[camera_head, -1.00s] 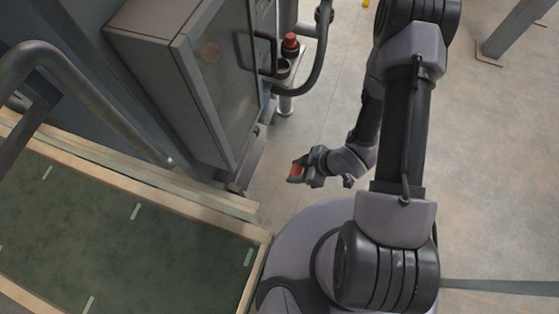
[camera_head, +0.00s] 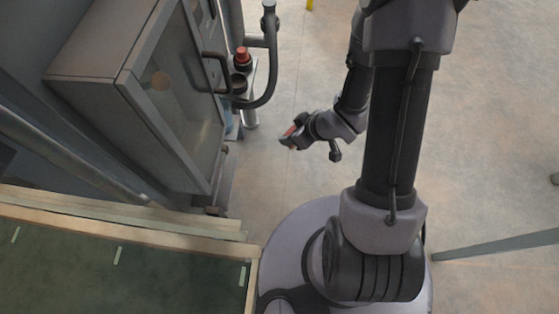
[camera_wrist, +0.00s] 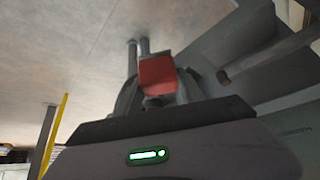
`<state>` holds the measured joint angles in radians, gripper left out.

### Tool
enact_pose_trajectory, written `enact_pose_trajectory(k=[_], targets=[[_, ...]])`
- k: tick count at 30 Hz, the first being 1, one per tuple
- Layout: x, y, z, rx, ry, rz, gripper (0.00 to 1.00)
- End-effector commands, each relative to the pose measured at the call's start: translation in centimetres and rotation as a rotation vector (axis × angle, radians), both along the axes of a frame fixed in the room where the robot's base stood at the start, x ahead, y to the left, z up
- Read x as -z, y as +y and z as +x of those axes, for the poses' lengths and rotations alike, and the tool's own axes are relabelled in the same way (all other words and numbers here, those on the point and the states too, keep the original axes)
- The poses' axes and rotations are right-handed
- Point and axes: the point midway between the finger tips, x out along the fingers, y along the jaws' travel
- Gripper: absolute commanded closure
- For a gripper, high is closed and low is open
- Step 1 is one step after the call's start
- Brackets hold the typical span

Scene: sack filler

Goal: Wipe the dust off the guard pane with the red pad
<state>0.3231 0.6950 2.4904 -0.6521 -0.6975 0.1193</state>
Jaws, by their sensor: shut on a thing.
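My gripper (camera_head: 289,138) is shut on the red pad (camera_head: 291,131). It holds the pad in the air over the open floor, to the right of the grey cabinet. In the wrist view the red pad (camera_wrist: 158,77) sits between the fingers at the middle of the picture. The guard pane (camera_head: 176,94) is the glassy front of the grey cabinet in the head view, with a round tan patch near its upper part. Dust on it is hard to make out. The pad is clear of the pane.
A dark handle (camera_head: 214,72) stands out from the cabinet's right side. A curved dark rail (camera_head: 272,70) and a red-topped button (camera_head: 242,56) are beside it. A green conveyor bed (camera_head: 120,275) with a pale wooden edge lies at lower left. The floor between the cabinet and my arm is bare.

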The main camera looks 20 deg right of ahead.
Motion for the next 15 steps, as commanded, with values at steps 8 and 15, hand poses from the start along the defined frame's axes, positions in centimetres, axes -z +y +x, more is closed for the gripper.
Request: enact_pose_trajectory(k=[8,15], targets=[[-6.3,-3.3,2.0,0.321,-0.005,0.000,0.87],[-9.4,-4.8,2.4,0.489,-0.002,0.001,0.87]])
